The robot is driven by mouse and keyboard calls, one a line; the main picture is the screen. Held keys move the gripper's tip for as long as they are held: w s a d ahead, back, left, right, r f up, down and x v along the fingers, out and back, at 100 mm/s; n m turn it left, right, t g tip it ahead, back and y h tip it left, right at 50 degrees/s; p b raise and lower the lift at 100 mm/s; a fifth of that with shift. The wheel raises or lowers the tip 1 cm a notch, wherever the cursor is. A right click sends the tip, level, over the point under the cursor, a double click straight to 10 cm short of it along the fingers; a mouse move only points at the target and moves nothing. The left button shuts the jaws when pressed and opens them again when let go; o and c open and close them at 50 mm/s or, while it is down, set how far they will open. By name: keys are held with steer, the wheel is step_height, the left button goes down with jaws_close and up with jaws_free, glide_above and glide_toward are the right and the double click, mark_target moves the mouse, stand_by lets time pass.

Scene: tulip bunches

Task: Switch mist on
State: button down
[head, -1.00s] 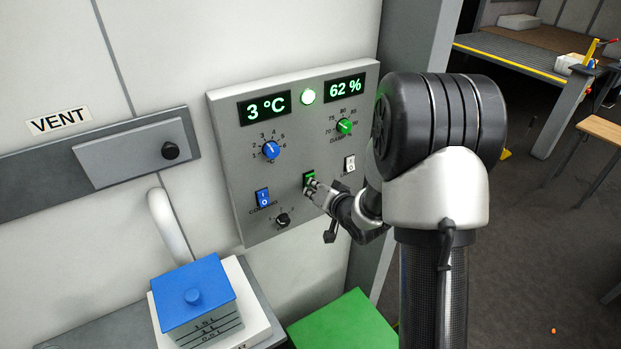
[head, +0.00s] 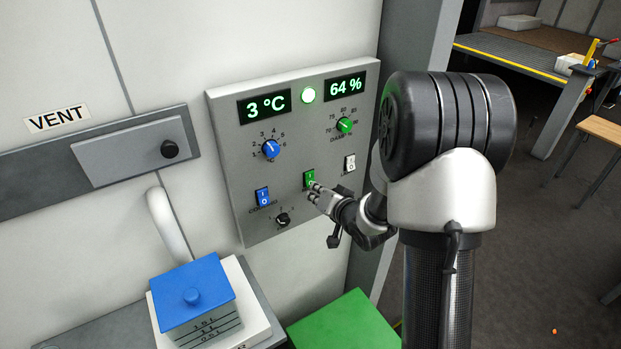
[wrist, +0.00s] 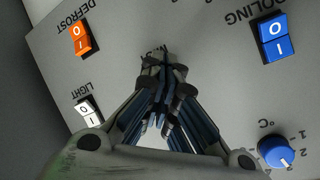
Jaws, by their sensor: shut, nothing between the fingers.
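The green rocker switch (head: 310,179), marked I and O, sits low in the middle of the grey control panel (head: 232,150) in the head view. Its label is mostly covered by my gripper. My gripper (head: 314,190) is shut and empty, with its tips at or just off the lower right of the switch; I cannot tell whether they touch. In the wrist view the closed fingers (wrist: 160,65) point at the panel and hide the green switch.
A blue cooling switch (head: 263,197), a white light switch (head: 350,163), a black knob (head: 283,220), a blue dial (head: 270,149) and a green dial (head: 344,126) surround it. An orange defrost switch (wrist: 81,38) shows in the wrist view. A blue-lidded box (head: 193,290) stands below.

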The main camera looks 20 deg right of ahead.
steer(key=s, duration=0.1)
steer(key=s+f+b, duration=0.1)
steer(key=s, duration=0.1)
steer(key=s+d+f+b, duration=0.1)
steer(key=shift+s, duration=0.3)
steer(key=shift+r, duration=0.1)
stand_by(0.4)
steer(key=s+a+r+n+g+h, duration=0.2)
steer(key=s+r+n+g+h, duration=0.15)
steer(key=s+r, duration=0.7)
steer(key=s+a+r+n+g+y, duration=0.1)
steer(key=s+a, duration=0.3)
steer(key=s, duration=0.6)
steer(key=s+a+r+n+g+y, duration=0.1)
steer(key=s+a+g, duration=0.3)
steer(key=s, duration=0.6)
steer(key=shift+a+r+n, duration=0.55)
